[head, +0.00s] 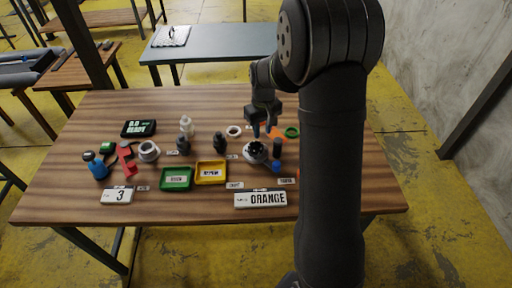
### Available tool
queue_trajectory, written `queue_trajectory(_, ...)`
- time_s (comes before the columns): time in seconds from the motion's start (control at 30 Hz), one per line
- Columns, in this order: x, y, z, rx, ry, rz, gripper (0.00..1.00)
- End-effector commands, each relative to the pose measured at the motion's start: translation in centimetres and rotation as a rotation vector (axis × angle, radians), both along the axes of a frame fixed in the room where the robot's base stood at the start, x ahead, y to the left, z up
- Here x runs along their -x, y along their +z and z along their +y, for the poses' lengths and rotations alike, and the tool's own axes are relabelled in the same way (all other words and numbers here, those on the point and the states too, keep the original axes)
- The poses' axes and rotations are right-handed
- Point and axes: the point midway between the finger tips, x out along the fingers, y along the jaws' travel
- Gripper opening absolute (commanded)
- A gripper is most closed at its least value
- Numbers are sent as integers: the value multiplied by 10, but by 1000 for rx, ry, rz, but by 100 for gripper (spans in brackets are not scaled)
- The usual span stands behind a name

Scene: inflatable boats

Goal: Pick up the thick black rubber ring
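A round grey piece (249,157) stands on the wooden table, with a dark black part (256,147) on top. The black part may be the thick black rubber ring, but it is too small to be sure. A pale ring (234,131) lies to the left of my gripper and a green ring (292,132) to the right. A grey-white ring-shaped part (149,151) stands further left.
A green tray (163,187) and a yellow tray (197,179) stand at the front. A dark upright piece (277,150) is close right of the grey piece, and a dark bottle-like piece (219,143) stands left. The table's left back is clear.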

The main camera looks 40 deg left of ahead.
Motion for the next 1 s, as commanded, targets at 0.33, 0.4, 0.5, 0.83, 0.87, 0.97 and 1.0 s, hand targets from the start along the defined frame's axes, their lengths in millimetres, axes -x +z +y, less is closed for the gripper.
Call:
queue_trajectory(0.33,5,-46,-3,1,1,3,30)
queue_trajectory(0.4,5,-48,-2,0,1,1,30)
queue_trajectory(0.5,4,-48,-2,-1,1,1,30)
queue_trajectory(0.83,4,-48,-2,-1,1,1,0)
queue_trajectory(0.87,4,-48,-2,-1,1,1,0)
queue_trajectory(0.97,4,-48,-2,-1,1,1,0)
queue_trajectory(1.0,4,-48,-2,-1,1,1,0)
